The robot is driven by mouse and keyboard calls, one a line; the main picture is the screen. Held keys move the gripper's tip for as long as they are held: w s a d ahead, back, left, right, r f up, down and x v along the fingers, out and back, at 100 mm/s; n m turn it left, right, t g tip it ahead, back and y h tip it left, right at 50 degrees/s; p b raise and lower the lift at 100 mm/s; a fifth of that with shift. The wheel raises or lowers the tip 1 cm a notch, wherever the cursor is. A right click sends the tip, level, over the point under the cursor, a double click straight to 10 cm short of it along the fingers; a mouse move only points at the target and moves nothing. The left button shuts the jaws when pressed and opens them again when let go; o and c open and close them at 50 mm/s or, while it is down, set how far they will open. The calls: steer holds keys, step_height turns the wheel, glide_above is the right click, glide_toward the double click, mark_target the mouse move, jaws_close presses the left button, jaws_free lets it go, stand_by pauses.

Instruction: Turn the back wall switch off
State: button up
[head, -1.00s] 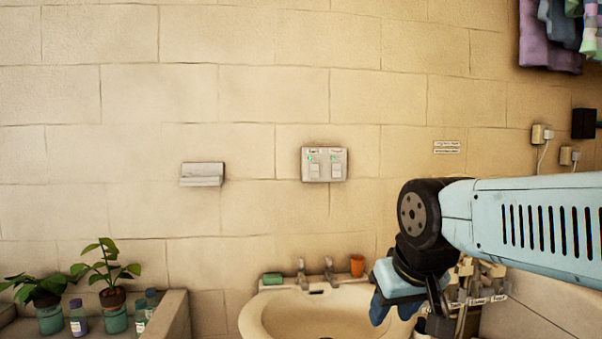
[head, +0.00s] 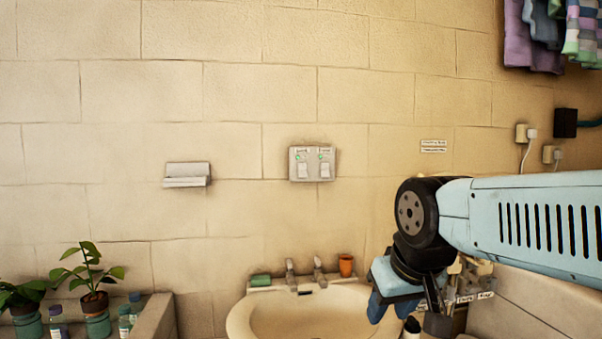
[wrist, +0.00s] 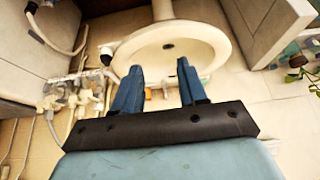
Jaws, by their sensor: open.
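A double wall switch plate (head: 312,164) is fixed to the tiled back wall above the washbasin. It has two white rockers side by side, each with a small green light and a label above it; the label text is too small to read. My gripper (head: 382,306) hangs low at the right side of the basin, well below and to the right of the switch plate. In the wrist view my gripper (wrist: 161,82) is open and empty, its two blue fingers apart and pointing toward the basin.
The washbasin (head: 240,318) has two taps, a green soap bar (head: 260,281) and an orange cup (head: 346,265) at its back. A small wall shelf (head: 187,175) is left of the switch. Potted plants (head: 97,302) and bottles stand lower left. Cloths (head: 533,40) hang upper right.

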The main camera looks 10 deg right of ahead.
steer(key=shift+w+r, duration=0.1)
steer(key=shift+c, duration=0.8)
steer(key=w+r+m, duration=0.1)
steer(key=w+r, duration=0.2)
steer(key=w, duration=0.1)
steer(key=w+r+m, duration=0.2)
steer(key=w+r, duration=0.2)
steer(key=shift+w+d+r+t, duration=0.15)
steer(key=shift+d+r+t, duration=0.05)
steer(key=shift+r+t, duration=0.1)
jaws_close()
steer(key=w+r+m, duration=0.5)
steer(key=w+r, duration=0.1)
steer(key=w, duration=0.7)
steer(key=w+a+r+m+t, duration=0.1)
steer(key=w+r+m, duration=0.4)
steer(key=w, duration=0.8)
steer(key=w+r+m+t, duration=0.1)
steer(key=w+r+m, duration=0.4)
steer(key=w, duration=0.8)
steer(key=shift+w+a+r, duration=0.2)
steer(key=shift+a+r, duration=0.2)
steer(key=shift+r, duration=0.45)
